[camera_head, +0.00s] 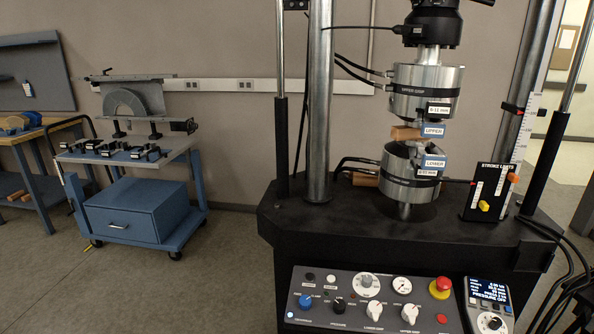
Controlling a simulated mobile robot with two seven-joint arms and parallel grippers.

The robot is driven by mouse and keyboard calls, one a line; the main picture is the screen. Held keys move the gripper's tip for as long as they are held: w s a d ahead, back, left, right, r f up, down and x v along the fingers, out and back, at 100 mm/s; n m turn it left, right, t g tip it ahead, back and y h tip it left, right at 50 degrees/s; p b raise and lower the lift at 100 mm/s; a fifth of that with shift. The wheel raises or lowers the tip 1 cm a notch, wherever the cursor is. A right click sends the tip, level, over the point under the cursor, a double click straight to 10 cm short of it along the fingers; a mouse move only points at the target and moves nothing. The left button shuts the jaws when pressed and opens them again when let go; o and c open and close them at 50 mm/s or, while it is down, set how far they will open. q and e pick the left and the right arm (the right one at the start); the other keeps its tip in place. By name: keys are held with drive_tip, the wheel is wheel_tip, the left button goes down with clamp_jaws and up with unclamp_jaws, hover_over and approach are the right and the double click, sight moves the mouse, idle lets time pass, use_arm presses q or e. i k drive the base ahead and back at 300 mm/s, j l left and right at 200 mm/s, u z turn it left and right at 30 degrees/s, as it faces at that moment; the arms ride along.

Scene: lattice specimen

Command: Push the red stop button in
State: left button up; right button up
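The red stop button (441,284) is a round mushroom head on a yellow base. It sits at the upper right of the grey control panel (340,281) on the front of the testing machine. Its head stands out above the yellow base; I cannot tell from this view whether it is latched in. A smaller red button (441,318) is below it on the same panel. Nothing covers the stop button. Neither of my grippers is in view.
The panel also holds a blue knob (305,302), white knobs (374,311) and gauges. A handheld display (489,295) stands right of the panel. Above are the machine's upper grip (414,80) and lower grip (398,160). A blue cart (185,222) stands left; floor between is clear.

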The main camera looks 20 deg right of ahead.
sight(443, 283)
drive_tip(key=z, duration=1.55)
